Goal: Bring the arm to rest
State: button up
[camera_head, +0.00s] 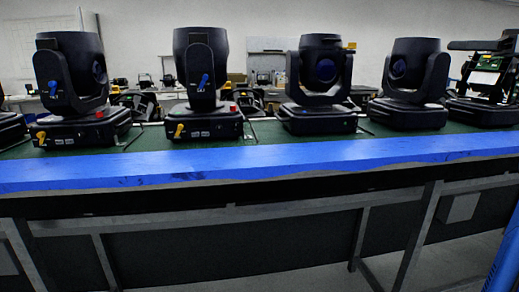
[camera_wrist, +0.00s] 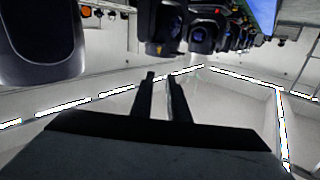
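My gripper (camera_wrist: 164,77) shows in the wrist view as two dark fingers with a clear gap between them. It is open, and nothing is between the fingers. Beyond and around the fingers are a pale wall or ceiling and bright light strips. No part of my arm is recognisable in the head view. The wrist view looks upside down, with black stage lights (camera_wrist: 160,27) hanging from its upper edge, beyond the fingertips. The fingers appear apart from them.
In the head view, several black moving-head lights (camera_head: 75,75) stand in a row on a green bench top (camera_head: 150,139) with a blue front edge (camera_head: 260,160). Metal legs (camera_head: 418,235) support the bench. A large dark rounded shape (camera_wrist: 42,40) fills the wrist view's upper left.

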jog(key=w+a+f+m+g+h, duration=0.1)
jog(key=a+f+m+h, duration=0.35)
jog(key=a, duration=1.05)
jog(key=s+a+f+m+g+h, duration=0.1)
jog(key=s+a+f+m, duration=0.1)
jog(key=s+a+f, duration=0.35)
jog(key=s+a+f+m+g+h, duration=0.1)
jog(key=s+a+f+m+g, duration=0.1)
jog(key=a+f, duration=0.6)
jog(key=s+a+f+m+h, duration=0.1)
jog(key=s+a+f+h, duration=0.2)
jog(key=s+f, duration=1.2)
jog(key=s+a+f+m+g+h, duration=0.1)
jog(key=s+a+f+h, duration=0.2)
jog(key=s+f, duration=1.1)
notch_tip(320, 180, down, 5)
jog(key=shift+s+h, duration=0.4)
jog(key=shift+h, duration=0.65)
